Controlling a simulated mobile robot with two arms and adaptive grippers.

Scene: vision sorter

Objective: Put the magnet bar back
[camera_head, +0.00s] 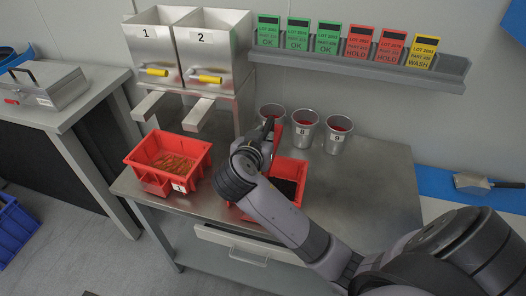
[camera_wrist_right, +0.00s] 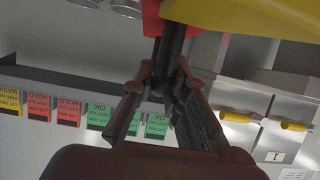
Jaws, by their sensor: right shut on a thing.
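My right gripper (camera_head: 268,128) is above the steel table, behind the right red bin, near the metal cups. In the right wrist view my right gripper (camera_wrist_right: 158,95) is shut on a dark rod, which I take to be the magnet bar's handle (camera_wrist_right: 172,45). Red and yellow surfaces show beside the rod at the top of that view; I cannot tell whether both belong to the bar. In the head view a red piece (camera_head: 278,131) shows just right of the fingers. My wrist and forearm hide much of this area. My left gripper is not in view.
A red bin (camera_head: 168,143) marked 1 holds orange-brown pieces. The right red bin (camera_head: 290,164) holds dark contents, partly behind my arm. Metal cups (camera_head: 305,128) stand at the back, under a grey rail (camera_head: 360,69) of coloured cards. Two hoppers (camera_head: 208,45) stand back left. The table's right side is clear.

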